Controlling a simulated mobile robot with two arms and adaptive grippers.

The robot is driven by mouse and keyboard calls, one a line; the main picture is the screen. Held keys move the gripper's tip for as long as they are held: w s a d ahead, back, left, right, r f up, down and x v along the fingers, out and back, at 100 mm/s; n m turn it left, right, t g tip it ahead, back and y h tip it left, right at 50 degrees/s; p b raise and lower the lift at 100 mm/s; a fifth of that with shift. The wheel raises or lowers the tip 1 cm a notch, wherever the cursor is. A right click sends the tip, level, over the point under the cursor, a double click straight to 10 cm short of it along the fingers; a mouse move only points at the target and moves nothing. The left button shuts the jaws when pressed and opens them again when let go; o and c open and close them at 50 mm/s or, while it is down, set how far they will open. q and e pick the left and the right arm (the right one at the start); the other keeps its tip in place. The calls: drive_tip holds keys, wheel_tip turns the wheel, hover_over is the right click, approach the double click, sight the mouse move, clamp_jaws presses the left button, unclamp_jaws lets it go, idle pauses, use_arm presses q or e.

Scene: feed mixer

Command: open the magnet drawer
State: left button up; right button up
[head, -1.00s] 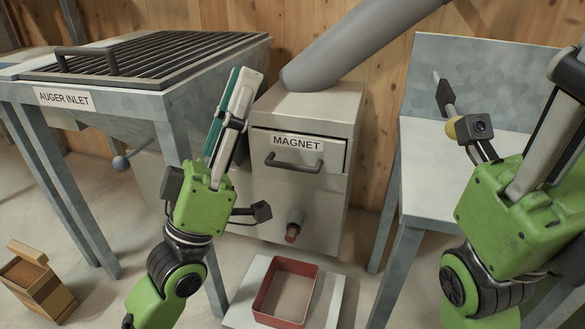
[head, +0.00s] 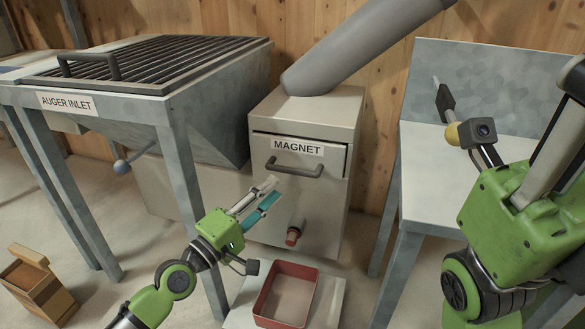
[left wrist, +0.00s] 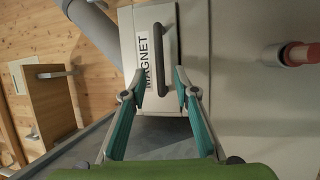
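The magnet drawer (head: 322,164) is a grey front with a MAGNET label, set in a grey metal cabinet. It sits in the cabinet face with a thin dark seam around it. Its dark bar handle (head: 294,169) also shows in the left wrist view (left wrist: 161,58), upright there. My left gripper (head: 272,190) is open and empty, pointing at the drawer just below the handle in the head view. In the left wrist view its teal-padded fingers (left wrist: 160,84) stand apart, with the handle's lower end between and beyond them. My right gripper's green body (head: 508,205) is at the right; its fingertips are not clearly visible.
A red knob (head: 292,237) sticks out below the drawer. The auger inlet (head: 160,98) is at the left, a grey table (head: 420,185) at the right, and a wooden box (head: 62,297) at lower left.

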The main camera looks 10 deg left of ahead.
sight(293, 172)
use_arm(q)
drive_tip(key=x, duration=0.8)
drive_tip(key=shift+w+d+r+b, duration=0.1)
drive_tip(key=shift+w+d+b, duration=0.1)
drive_tip(key=shift+b, duration=0.1)
clamp_jaws()
